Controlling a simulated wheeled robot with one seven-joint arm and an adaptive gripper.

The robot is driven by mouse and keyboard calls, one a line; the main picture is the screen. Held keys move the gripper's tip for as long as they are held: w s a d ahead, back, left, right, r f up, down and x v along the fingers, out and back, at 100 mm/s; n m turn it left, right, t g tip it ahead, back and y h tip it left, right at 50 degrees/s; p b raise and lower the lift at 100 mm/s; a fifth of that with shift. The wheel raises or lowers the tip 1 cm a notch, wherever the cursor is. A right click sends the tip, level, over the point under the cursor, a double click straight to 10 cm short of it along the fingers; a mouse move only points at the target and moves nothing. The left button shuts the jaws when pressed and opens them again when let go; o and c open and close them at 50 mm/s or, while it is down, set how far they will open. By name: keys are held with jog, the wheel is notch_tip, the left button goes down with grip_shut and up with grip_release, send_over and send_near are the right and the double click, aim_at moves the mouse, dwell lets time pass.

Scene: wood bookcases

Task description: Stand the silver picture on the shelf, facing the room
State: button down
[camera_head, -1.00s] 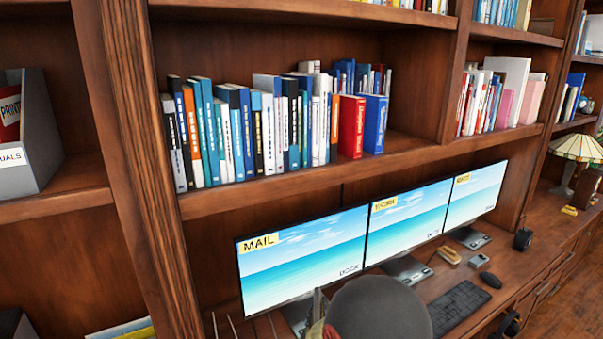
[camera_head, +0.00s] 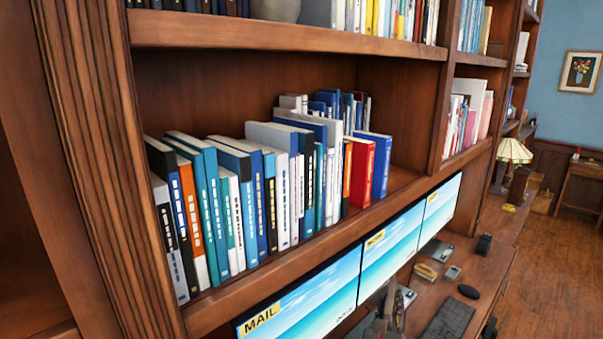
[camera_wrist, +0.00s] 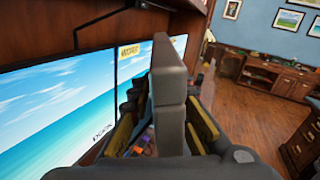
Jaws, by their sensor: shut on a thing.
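A grey slab, seen edge-on, stands upright in the middle of the wrist view; I take it to be the silver picture (camera_wrist: 171,95), though its face is hidden. My gripper (camera_wrist: 163,128) is shut on it, with yellow-padded fingers on both sides. In the head view, part of my gripper (camera_head: 388,312) shows at the bottom edge, low in front of the monitors; the picture cannot be made out clearly there. The wooden shelf (camera_head: 400,185) holds a row of books, with bare board to the right of the blue book.
Books (camera_head: 240,205) fill the shelf's left and middle. A wooden upright (camera_head: 445,115) bounds it on the right. Monitors (camera_head: 385,258) stand below, above a desk (camera_head: 480,265) with a keyboard (camera_head: 447,318) and mouse. A lamp (camera_head: 513,152) stands farther right.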

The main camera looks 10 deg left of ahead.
jog(key=s+a+r+p, duration=0.2)
jog(key=s+r+p, duration=0.35)
jog(key=r, duration=1.05)
jog(key=s+a+r+y+p, duration=0.1)
jog(key=s+a+r+p, duration=0.15)
jog(key=r+p, duration=1)
jog(key=s+a+r+p, duration=0.2)
jog(key=s+a+r, duration=0.1)
jog(key=r, duration=1.8)
jog(key=s+a+r+n+g+y+p, duration=0.1)
jog(key=s+a+r+n+y+p, duration=0.2)
jog(key=s+r, duration=0.3)
jog(key=s+a+r+n+y+p, duration=0.3)
jog(key=s+r+y, duration=0.3)
jog(key=r, duration=0.5)
jog(key=s+a+r+n+g+y+p, duration=0.1)
jog(key=s+a+r+n+y+p, duration=0.2)
jog(key=s+r, duration=0.4)
notch_tip(320, 180, up, 2)
jog(key=a+n+y, duration=0.1)
jog(key=a+y, duration=0.1)
jog(key=shift+a+g, duration=0.3)
jog(key=shift+s, duration=0.1)
